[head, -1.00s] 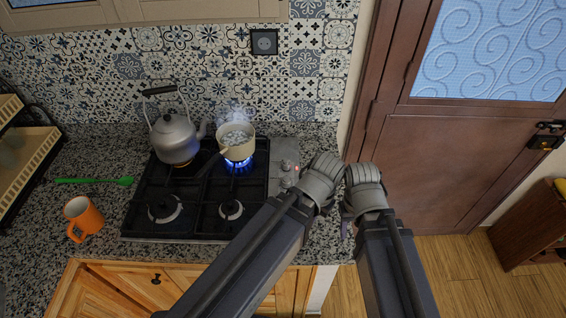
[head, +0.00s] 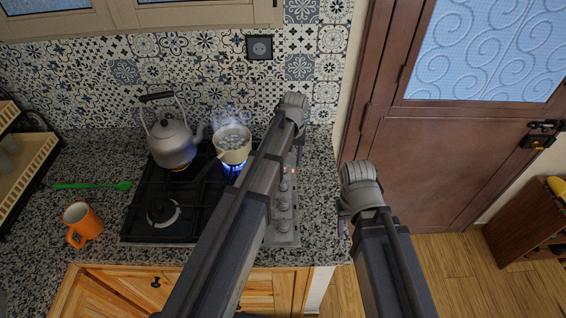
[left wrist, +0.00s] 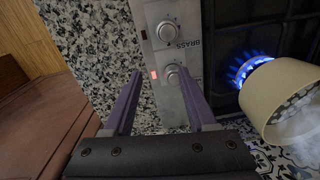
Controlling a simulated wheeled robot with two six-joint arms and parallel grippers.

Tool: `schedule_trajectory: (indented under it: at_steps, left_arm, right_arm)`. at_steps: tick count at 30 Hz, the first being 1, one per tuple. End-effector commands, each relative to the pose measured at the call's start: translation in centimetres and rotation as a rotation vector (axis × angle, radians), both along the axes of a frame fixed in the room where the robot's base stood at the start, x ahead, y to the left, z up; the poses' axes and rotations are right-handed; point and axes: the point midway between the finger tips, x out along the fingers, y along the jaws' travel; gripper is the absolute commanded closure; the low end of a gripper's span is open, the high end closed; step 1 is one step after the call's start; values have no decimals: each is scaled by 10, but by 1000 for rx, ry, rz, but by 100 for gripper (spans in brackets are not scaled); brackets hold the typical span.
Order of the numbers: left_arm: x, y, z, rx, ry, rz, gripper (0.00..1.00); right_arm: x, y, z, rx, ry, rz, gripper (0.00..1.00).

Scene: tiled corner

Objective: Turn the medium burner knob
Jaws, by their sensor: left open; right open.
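The stove's metal control panel (head: 284,238) on the right side of the cooktop carries several round knobs; I cannot tell which is the medium burner's. In the left wrist view, one knob (left wrist: 173,76) sits between the purple fingers of my open left gripper (left wrist: 160,75), nearer the right finger, with a lit red light beside it. A second knob (left wrist: 168,31) is further up the panel. In the head view, my left gripper (head: 293,106) is over the panel's far end, its fingers hidden. My right gripper (head: 343,222) is open and empty right of the counter.
A cream pot (head: 233,150) steams over a blue flame (head: 232,170), close to my left arm. A kettle (head: 172,143) stands on the back left burner. An orange mug (head: 83,224) and green spoon (head: 90,186) lie left. A brown door (head: 450,165) is right.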

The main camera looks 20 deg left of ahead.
Motion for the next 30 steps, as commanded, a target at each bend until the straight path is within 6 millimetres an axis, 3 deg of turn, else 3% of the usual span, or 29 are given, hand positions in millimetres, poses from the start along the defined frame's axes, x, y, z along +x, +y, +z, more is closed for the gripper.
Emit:
schedule_trajectory:
  at_steps: [1,4,17,30]
  left_arm:
    - [21,14,3,-4,-3,38,36]
    - [32,27,3,-7,-7,80,26]
    - [31,29,-11,-8,-8,87,26]
    - [30,31,-65,-8,-8,86,26]
  right_arm:
    - [0,0,3,0,0,0,50]
    - [0,0,4,0,0,0,50]
    - [0,0,-11,0,0,0,50]
    - [0,0,-64,0,0,-2,50]
